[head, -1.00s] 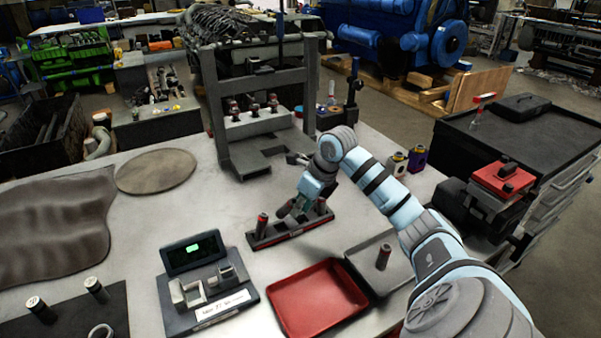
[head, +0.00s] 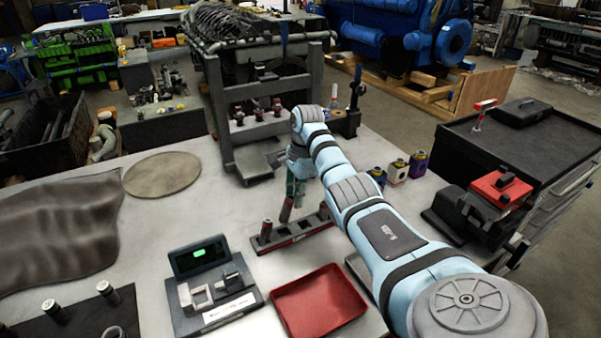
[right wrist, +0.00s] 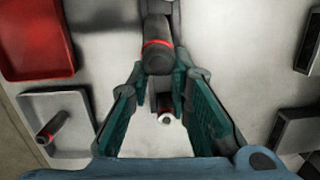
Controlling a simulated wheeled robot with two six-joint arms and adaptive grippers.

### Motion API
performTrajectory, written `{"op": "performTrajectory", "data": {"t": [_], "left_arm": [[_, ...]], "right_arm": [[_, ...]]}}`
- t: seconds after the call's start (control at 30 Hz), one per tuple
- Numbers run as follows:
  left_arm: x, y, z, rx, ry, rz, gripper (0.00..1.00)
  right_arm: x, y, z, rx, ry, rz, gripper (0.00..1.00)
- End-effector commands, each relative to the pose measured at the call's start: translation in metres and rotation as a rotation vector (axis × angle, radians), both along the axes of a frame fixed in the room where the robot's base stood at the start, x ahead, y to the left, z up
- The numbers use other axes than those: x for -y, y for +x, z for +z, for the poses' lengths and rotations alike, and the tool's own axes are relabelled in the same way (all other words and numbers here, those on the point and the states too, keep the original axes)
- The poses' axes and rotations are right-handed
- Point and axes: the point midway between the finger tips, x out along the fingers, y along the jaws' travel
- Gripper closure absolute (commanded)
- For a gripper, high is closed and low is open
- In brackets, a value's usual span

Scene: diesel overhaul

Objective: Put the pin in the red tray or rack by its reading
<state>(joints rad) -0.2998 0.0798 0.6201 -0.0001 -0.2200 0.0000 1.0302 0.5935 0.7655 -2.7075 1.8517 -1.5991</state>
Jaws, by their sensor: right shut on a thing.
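My right gripper (head: 296,182) is shut on a dark pin (head: 287,208), which hangs tilted above the long dark rack (head: 292,238) with a red front strip. In the right wrist view, a red-banded dark pin (right wrist: 157,50) shows at the fingertips of the gripper (right wrist: 166,76). A pale-ended pin (right wrist: 165,110) shows between the fingers; whether it stands in the rack is unclear. Other pins stand at the rack's left end (head: 266,231) and right end (head: 323,211). The empty-looking red tray (head: 320,300) is in front of the rack. My left gripper is out of view.
A gauge with a green-lit display (head: 202,254) stands left of the red tray; its reading is illegible. A grey tray (right wrist: 70,103) holding one pin (right wrist: 52,127) lies beside the red tray. A press frame (head: 225,130) stands behind the rack.

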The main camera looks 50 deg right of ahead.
Motion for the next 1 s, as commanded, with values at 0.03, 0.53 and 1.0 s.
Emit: {"op": "performTrajectory", "data": {"t": [0.03, 0.53, 1.0], "left_arm": [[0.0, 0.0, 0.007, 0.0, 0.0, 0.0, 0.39], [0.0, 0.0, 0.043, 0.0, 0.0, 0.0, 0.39], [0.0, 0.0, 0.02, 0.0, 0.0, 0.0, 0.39]], "right_arm": [[-0.002, 0.004, 0.006, -0.005, -0.018, 0.081, 1.0], [-0.023, 0.032, 0.028, 0.113, -0.316, 1.239, 1.0], [-0.025, 0.033, 0.006, 0.132, -0.33, 1.312, 1.0]]}}
